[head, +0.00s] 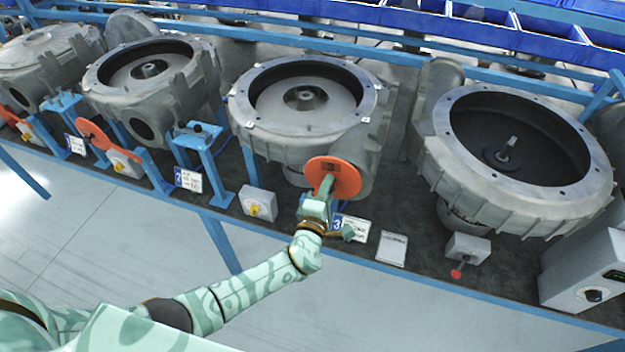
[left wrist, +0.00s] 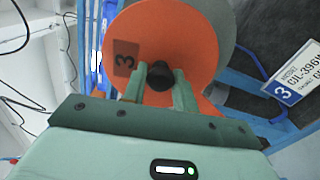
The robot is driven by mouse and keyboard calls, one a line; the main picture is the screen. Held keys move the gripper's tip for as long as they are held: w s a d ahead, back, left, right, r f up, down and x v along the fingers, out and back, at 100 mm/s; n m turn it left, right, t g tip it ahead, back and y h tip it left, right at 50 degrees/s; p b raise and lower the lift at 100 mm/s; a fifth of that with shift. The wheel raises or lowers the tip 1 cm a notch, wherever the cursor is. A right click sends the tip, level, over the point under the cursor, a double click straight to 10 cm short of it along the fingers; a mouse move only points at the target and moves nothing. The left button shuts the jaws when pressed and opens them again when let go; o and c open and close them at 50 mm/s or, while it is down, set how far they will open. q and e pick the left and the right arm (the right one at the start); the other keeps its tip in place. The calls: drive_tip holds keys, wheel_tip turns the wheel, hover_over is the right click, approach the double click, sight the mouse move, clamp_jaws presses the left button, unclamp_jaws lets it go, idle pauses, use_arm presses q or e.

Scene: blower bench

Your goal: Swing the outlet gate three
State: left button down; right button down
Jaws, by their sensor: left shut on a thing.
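The outlet gate three is an orange-red disc (head: 345,172) at the outlet of the third blower (head: 298,140). In the left wrist view the disc (left wrist: 196,40) fills the upper middle and carries a dark 3. My left gripper (head: 326,186) reaches up to the disc. In the left wrist view its two fingers (left wrist: 160,78) are shut on the dark knob (left wrist: 160,75) of the gate. The outlet opening behind the disc is mostly hidden. My right gripper is not in view.
A label plate with a 3 (head: 350,228) stands just below the gate. Another blower (head: 515,160) stands to the right. The floor in front of the bench is clear.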

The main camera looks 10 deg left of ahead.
use_arm(q)
drive_tip(key=shift+d+f+m, duration=0.25)
drive_tip(key=shift+d+m, duration=0.1)
drive_tip(key=shift+d, duration=0.2)
drive_tip(key=shift+d+f+m, duration=0.25)
drive_tip(key=shift+d+m, duration=0.1)
drive_tip(key=shift+d, duration=0.2)
drive_tip(key=shift+s+f, duration=0.1)
drive_tip(key=shift+f, duration=0.1)
drive_tip(key=c, duration=1.2)
unclamp_jaws()
drive_tip(key=shift+d, duration=0.1)
drive_tip(key=shift+o, duration=0.5)
drive_tip(key=shift+s, duration=0.1)
drive_tip(key=shift+s, duration=0.35)
drive_tip(key=s+a, duration=0.1)
drive_tip(key=s, duration=1.4)
drive_tip(key=shift+s, duration=0.2)
